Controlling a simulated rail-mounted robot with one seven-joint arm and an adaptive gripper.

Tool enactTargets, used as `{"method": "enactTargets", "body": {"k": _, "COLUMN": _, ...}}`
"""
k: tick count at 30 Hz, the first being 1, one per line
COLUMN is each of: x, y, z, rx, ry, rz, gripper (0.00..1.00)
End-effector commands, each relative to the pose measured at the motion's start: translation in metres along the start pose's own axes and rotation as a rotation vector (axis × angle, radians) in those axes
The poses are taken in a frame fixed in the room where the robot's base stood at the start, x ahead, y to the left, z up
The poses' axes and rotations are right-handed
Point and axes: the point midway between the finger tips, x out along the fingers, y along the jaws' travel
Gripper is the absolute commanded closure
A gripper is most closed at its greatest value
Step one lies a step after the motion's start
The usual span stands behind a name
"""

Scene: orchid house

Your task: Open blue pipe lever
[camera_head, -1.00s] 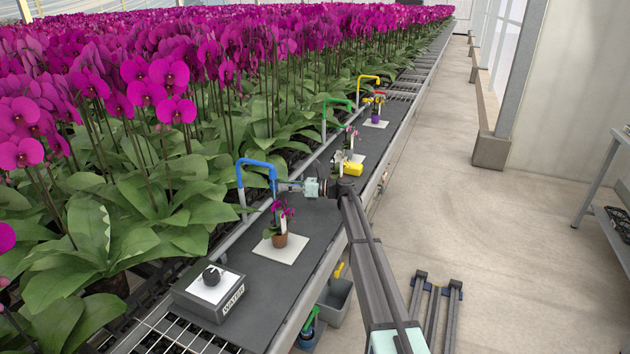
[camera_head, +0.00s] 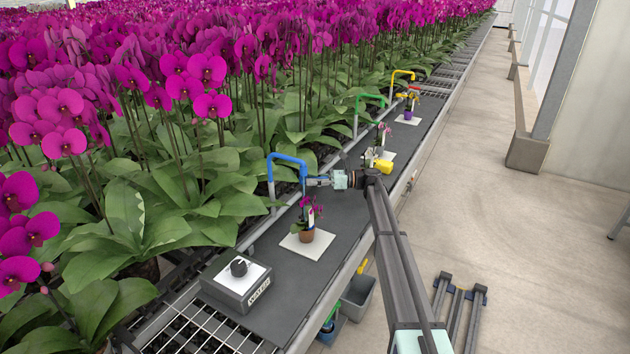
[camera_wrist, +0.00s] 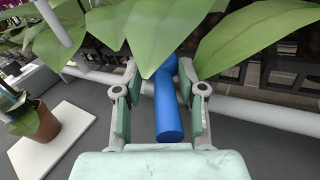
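The blue pipe (camera_head: 287,157) rises behind the bench, bends over and comes down above the dark bench top. My gripper (camera_head: 318,181) is level with its lower end, coming in from the right. In the wrist view the blue pipe (camera_wrist: 168,108) shows as a blue cylinder between the two fingers of my gripper (camera_wrist: 160,100). The fingers are apart, with a gap visible on both sides of the blue cylinder. A separate lever on the pipe cannot be made out; leaves cover part of the upper end in the wrist view.
A potted orchid (camera_head: 306,228) stands on a white tile just below my gripper; its pot also shows at left in the wrist view (camera_wrist: 36,118). A water control box (camera_head: 236,282) sits nearer. Green (camera_head: 370,98) and yellow (camera_head: 402,73) pipes stand farther along. Leaves crowd the left.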

Motion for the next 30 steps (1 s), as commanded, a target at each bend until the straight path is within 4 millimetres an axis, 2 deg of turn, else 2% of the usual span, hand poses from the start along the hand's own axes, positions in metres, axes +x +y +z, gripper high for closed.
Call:
{"method": "enactTargets", "body": {"k": 8, "x": -0.003, "y": -0.001, "z": 0.000, "rx": 0.000, "ry": 0.000, "rz": -0.003, "gripper": 0.55}}
{"method": "enactTargets", "body": {"k": 13, "x": -0.015, "y": -0.001, "z": 0.000, "rx": 0.000, "ry": 0.000, "rz": -0.005, "gripper": 0.55}}
{"method": "enactTargets", "body": {"k": 17, "x": -0.034, "y": -0.001, "z": 0.000, "rx": 0.000, "ry": 0.000, "rz": -0.005, "gripper": 0.55}}
{"method": "enactTargets", "body": {"k": 24, "x": -0.080, "y": -0.001, "z": 0.000, "rx": 0.000, "ry": 0.000, "rz": -0.004, "gripper": 0.55}}
{"method": "enactTargets", "body": {"k": 30, "x": -0.109, "y": -0.001, "z": 0.000, "rx": 0.000, "ry": 0.000, "rz": -0.002, "gripper": 0.55}}
